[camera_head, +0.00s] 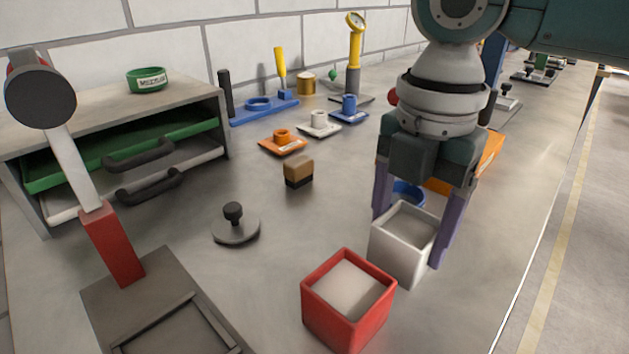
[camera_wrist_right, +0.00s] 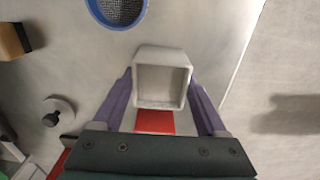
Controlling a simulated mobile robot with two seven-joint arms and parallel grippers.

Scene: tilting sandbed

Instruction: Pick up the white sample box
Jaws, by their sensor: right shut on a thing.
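The white sample box (camera_head: 398,258) is a square, open-topped box at the right front of the bench. It also shows in the wrist view (camera_wrist_right: 162,57), between the two purple fingers. My right gripper (camera_head: 410,236) points down with one finger on each side of the box and is shut on it. I cannot tell whether the box's underside touches the bench. My left gripper is not in view.
A red box (camera_head: 347,320) with pale contents stands close in front of the white box. A blue round container (camera_head: 407,194) is behind it. A grey knobbed disc (camera_head: 236,226) and a brown-black block (camera_head: 298,173) lie to the left. The bench's right edge is near.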

